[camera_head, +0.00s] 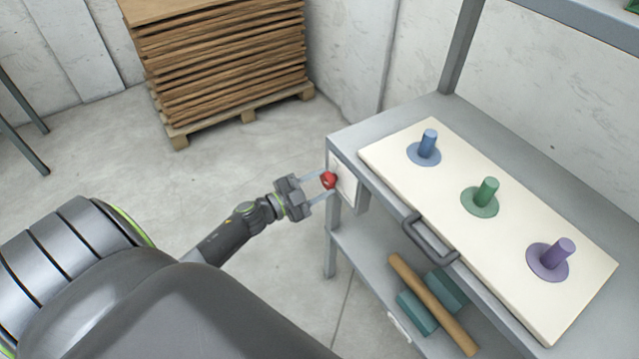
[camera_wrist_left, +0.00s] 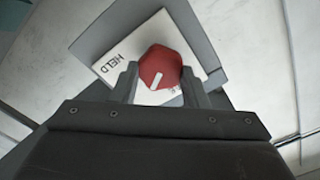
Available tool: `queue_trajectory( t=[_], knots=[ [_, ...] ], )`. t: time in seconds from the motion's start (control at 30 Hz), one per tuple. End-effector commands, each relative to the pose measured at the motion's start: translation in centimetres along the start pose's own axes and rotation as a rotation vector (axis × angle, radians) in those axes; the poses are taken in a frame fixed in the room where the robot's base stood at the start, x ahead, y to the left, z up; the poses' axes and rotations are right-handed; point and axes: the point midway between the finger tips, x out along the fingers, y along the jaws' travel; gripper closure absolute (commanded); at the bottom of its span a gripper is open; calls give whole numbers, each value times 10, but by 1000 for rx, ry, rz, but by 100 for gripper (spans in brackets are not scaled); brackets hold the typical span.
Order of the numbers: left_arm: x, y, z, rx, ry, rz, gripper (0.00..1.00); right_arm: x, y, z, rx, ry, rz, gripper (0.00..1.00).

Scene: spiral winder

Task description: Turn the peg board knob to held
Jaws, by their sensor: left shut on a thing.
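The red knob (camera_head: 328,180) sits on a white label plate (camera_head: 345,186) at the left end of the bench. My left gripper (camera_head: 322,184) is shut on the knob, with one finger on each side. In the left wrist view the red knob (camera_wrist_left: 161,70) has a white pointer line aimed toward the lower, partly hidden label. The word HELD shows on the left part of the plate (camera_wrist_left: 118,62), away from the pointer line. The cream peg board (camera_head: 450,190) lies on the bench top with blue, green and purple pegs. My right gripper is not in view.
A grey handle (camera_head: 430,240) sticks out from the bench front. The lower shelf holds a wooden rod (camera_head: 432,303) and teal blocks (camera_head: 418,312). A pallet of stacked boards (camera_head: 225,65) stands at the back left. Open floor lies left of the bench.

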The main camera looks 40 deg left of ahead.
Motion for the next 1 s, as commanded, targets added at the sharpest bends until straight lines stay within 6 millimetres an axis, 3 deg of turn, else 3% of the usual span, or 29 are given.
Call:
queue_trajectory(
  t=[0.57,1.0],
  knots=[
    [0,3,2,547,1,0,82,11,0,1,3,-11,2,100],
    [-1,4,3,913,0,2,82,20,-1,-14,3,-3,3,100]
  ],
)
